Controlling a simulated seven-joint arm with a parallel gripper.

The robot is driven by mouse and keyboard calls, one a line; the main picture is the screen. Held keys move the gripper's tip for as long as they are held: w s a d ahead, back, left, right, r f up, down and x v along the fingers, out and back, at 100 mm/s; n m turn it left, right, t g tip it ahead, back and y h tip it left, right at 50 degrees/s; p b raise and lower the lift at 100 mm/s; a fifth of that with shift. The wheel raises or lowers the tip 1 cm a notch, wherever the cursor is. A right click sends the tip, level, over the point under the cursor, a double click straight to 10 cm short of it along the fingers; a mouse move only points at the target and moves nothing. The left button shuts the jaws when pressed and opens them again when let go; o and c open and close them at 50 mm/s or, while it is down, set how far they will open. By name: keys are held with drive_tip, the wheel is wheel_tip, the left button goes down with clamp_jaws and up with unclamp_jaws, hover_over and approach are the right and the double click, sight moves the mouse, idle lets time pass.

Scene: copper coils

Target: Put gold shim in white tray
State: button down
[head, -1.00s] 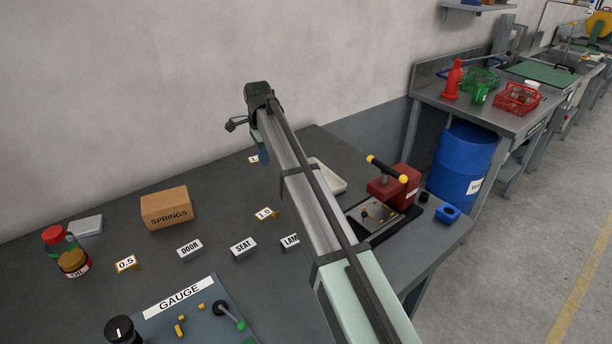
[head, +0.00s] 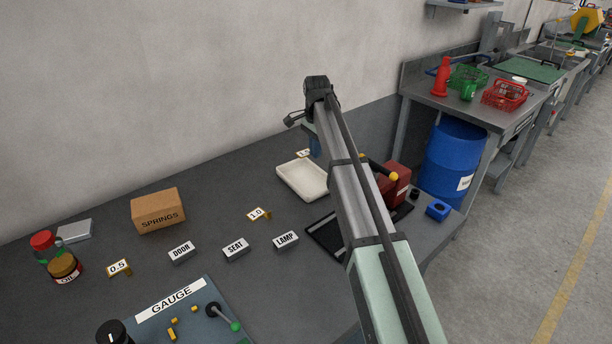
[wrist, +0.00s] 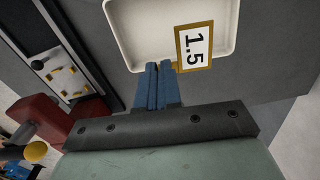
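The gold shim (wrist: 194,46) is a gold-edged piece with a white face marked 1.5. My gripper (wrist: 158,66) has its two blue fingers close together on it, with a bit of gold showing at the tips. The shim also shows in the head view (head: 303,153), beside my gripper (head: 315,150), partly hidden. The white tray (head: 302,190) is shallow and looks empty. In the wrist view the shim overlaps the tray's interior and the fingertips are at the tray's rim (wrist: 137,69). I cannot tell the height above it.
Other gold-edged tags marked 1.0 (head: 258,214) and 0.5 (head: 119,267) stand on the dark table. LAMP (head: 286,240), SEAT and DOOR blocks are in front of the tray. A red press (head: 395,183) stands to the right, partly behind my arm. A SPRINGS box (head: 158,210) is at left.

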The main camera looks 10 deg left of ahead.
sight(314, 183)
drive_tip(key=shift+n, duration=0.5)
drive_tip(key=shift+f, duration=5)
drive_tip(key=shift+f, duration=0.2)
drive_tip(key=c, duration=1.3)
unclamp_jaws()
wheel_tip(314, 183, up, 12)
drive_tip(key=shift+r, duration=0.2)
